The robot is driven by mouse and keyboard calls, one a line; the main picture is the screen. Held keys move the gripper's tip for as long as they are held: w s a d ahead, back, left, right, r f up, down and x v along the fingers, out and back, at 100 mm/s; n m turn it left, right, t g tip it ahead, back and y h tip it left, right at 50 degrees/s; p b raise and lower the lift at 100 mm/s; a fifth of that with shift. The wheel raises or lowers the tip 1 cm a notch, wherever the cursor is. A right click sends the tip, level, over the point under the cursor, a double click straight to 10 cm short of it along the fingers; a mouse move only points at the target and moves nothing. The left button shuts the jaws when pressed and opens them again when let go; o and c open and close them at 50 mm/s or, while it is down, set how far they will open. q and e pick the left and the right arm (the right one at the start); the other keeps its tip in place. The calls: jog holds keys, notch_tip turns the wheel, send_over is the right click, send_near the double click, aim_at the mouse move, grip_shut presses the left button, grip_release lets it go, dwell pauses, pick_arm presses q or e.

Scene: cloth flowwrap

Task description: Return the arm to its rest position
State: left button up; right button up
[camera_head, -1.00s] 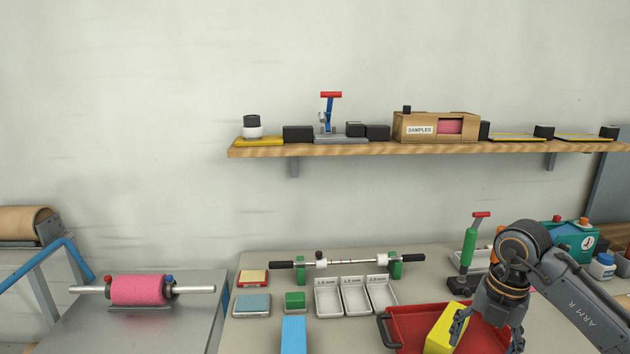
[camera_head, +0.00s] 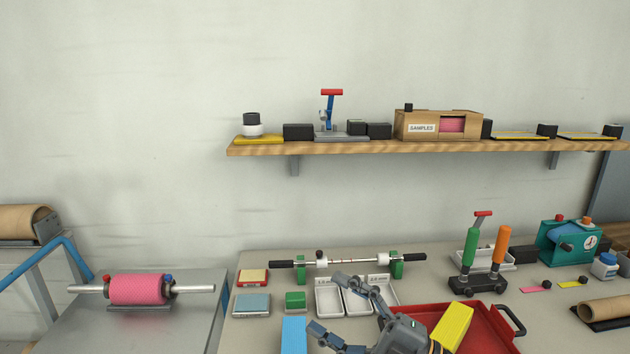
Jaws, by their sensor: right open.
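My right gripper (camera_head: 340,305) is open and empty, with its fingers spread toward the left. It is over the bench in front of the white trays, and its body and wrist cover the left part of the red tray (camera_head: 492,330). A yellow block (camera_head: 452,326) lies in the red tray, just right of my wrist. A blue block (camera_head: 294,335) is left of the gripper's lower finger. My left gripper is not in view.
White trays (camera_head: 328,297) and a rod on green stands (camera_head: 397,270) lie behind the gripper. Green and orange handled tools (camera_head: 471,248) stand at the right, near a teal device (camera_head: 566,243). A pink roll (camera_head: 138,290) sits on the left table. A shelf (camera_head: 400,147) runs above.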

jog(key=w+d+f+m+t+h, duration=0.1)
jog(key=w+d+m+t+h, duration=0.1)
jog(key=d+m+t+h, duration=0.5)
jog(key=w+d+f+m+t+h, duration=0.25)
jog(key=m+t+h, duration=0.25)
jog(key=m, duration=0.4)
jog(key=s+d+f+m+g+h, duration=0.4)
jog(key=d+f+h, duration=0.1)
jog(key=f, duration=0.4)
jog(key=s+d+f+m+g+h, duration=0.4)
jog(key=s+d+f, duration=0.1)
jog(key=f, duration=0.4)
jog(key=s+a+f+g+y, duration=0.1)
jog(key=s+f+g, duration=0.45)
jog(key=s, duration=0.35)
jog(key=s+a+f+g+y, duration=0.1)
jog(key=s+f+g, duration=0.4)
jog(key=s, duration=0.4)
notch_tip(320, 180, down, 28)
jog(key=s, duration=0.3)
jog(key=s+d+f+g, duration=0.1)
jog(key=s+d+f, duration=0.2)
jog(key=s+f, duration=1.1)
jog(key=shift+s+d+f+g+h+p, duration=0.2)
jog(key=shift+s+g+h+p, duration=0.15)
jog(key=shift+s, duration=0.65)
